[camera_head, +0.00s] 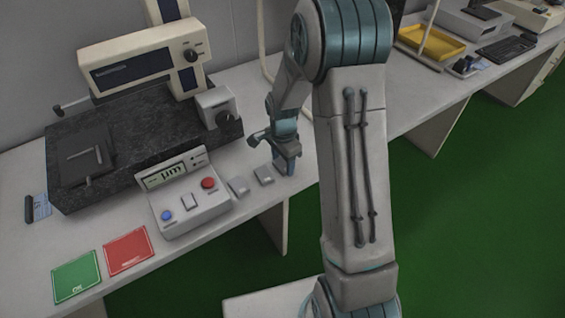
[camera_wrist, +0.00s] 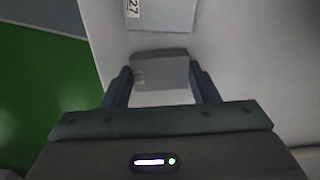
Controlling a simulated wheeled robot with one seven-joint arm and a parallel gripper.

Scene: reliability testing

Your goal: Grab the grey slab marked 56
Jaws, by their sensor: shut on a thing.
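A grey slab (camera_wrist: 163,73) sits between the two fingers of my gripper (camera_wrist: 161,82) in the wrist view. The gripper is shut on it. A small mark shows on its left side, too blurred to read. In the head view my gripper (camera_head: 287,163) is at the bench surface, at the right end of the row of slabs, and the held slab cannot be made out there. Another grey slab marked 27 (camera_wrist: 163,14) lies just ahead in the wrist view. Two grey slabs lie left of my gripper in the head view, one nearer (camera_head: 263,175) and one farther (camera_head: 238,186).
A control box (camera_head: 186,196) with red and blue buttons stands left of the slabs. A dark granite base (camera_head: 150,130) with a measuring instrument is behind. A red card (camera_head: 128,251) and a green card (camera_head: 77,277) lie front left. The bench's front edge is close.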

